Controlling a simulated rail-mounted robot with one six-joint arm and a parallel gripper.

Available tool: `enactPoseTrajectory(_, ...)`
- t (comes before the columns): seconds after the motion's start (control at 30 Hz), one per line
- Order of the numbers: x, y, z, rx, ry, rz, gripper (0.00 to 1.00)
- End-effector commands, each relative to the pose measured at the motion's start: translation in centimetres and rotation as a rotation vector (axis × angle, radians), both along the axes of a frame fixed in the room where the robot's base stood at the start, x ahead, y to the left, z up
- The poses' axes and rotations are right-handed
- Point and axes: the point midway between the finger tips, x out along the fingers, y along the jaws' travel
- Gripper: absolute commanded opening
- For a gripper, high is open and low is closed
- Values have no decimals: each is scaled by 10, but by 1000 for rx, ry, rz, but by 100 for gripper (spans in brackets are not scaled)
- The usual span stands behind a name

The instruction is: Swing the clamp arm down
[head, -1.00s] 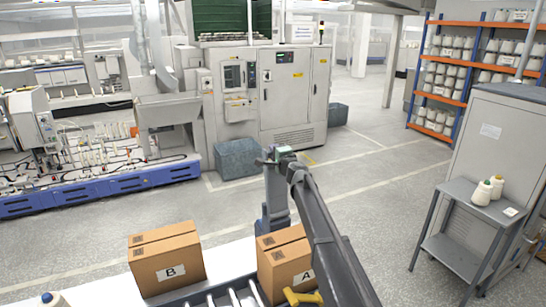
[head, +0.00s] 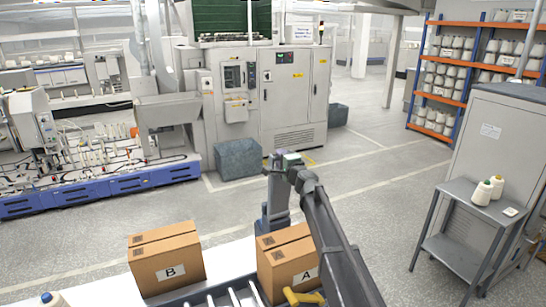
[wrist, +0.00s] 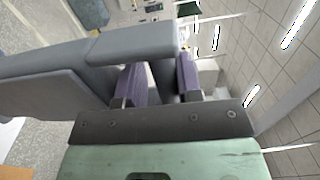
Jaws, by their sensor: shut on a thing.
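The clamp arm (head: 275,205) is a grey bar that stands nearly upright behind the box marked A in the head view. My gripper (head: 271,162) is at its top end, with its pale green body to the right of the bar. In the wrist view, the purple fingers of my gripper (wrist: 160,76) are shut on the clamp arm (wrist: 128,42), whose grey end fills the upper middle. The finger tips are partly hidden behind the grey bar. The clamp arm's lower end is hidden behind the box.
Box A (head: 287,262) and box B (head: 167,262) stand at the front, near rollers (head: 232,297) and a yellow part (head: 302,297). A blue-grey bin (head: 238,158) stands on the floor beyond. A side table (head: 455,250) with cones is at right. Open floor lies between.

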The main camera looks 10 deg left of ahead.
Motion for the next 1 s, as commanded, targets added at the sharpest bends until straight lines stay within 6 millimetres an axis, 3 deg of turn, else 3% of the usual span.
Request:
enactPoseTrajectory(0.77, -41, -23, -4, -3, -1, 3, 0)
enactPoseTrajectory(0.8, -39, -22, -3, -3, -1, 3, 27)
enactPoseTrajectory(0.9, -39, -23, -3, -2, 0, 2, 42)
enactPoseTrajectory(1.0, -39, -23, -3, -2, 0, 2, 45)
